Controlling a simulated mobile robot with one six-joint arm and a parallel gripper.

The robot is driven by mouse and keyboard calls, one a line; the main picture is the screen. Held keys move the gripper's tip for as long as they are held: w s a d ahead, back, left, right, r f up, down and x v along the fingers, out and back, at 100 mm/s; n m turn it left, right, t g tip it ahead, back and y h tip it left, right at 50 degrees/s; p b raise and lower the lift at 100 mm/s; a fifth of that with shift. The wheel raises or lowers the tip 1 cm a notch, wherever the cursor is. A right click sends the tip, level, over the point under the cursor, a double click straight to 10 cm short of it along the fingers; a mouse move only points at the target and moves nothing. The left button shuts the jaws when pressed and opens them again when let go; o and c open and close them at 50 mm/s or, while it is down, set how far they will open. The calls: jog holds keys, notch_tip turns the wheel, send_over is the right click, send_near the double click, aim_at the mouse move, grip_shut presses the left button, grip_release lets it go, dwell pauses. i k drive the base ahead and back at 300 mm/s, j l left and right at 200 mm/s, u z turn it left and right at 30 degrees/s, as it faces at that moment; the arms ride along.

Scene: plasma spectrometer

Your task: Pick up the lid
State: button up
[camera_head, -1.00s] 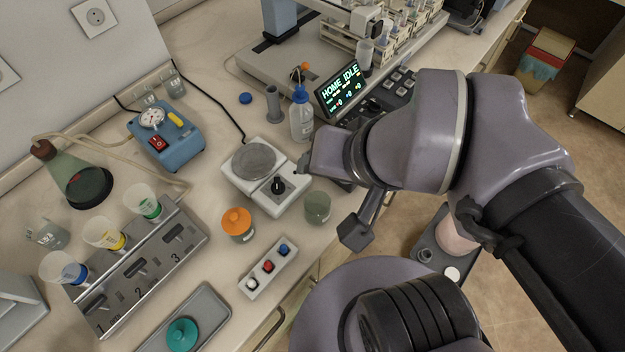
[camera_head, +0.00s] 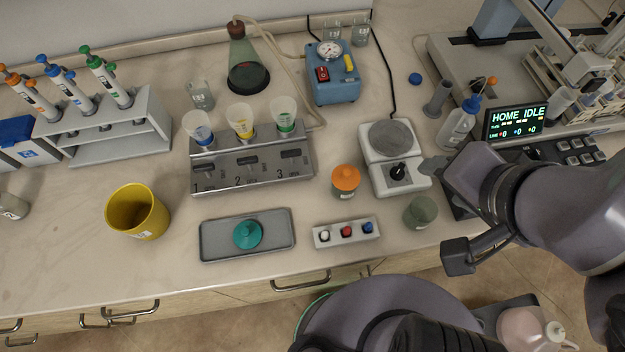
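A teal lid (camera_head: 247,234) with a round knob lies on a grey metal tray (camera_head: 215,243) near the front of the bench. An orange lid (camera_head: 345,177) sits on a small jar to the right of the tray. My gripper (camera_head: 447,212) is at the right, near the scale and the greenish cup, well apart from the teal lid. Its two fingers are spread wide with nothing between them. The arm hides part of the console behind it.
A yellow bin (camera_head: 138,213) stands left of the tray. Behind it is a metal rack (camera_head: 252,171) with three cups. A three-button box (camera_head: 346,232), a greenish cup (camera_head: 421,212) and a scale (camera_head: 394,158) stand between the tray and my gripper.

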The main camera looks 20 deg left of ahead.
aim_at(247, 234)
jog(key=u, duration=2.15)
jog(key=z, duration=2.1)
jog(key=k+j+u, duration=0.3)
jog(key=u, duration=0.2)
jog(key=j, duration=0.1)
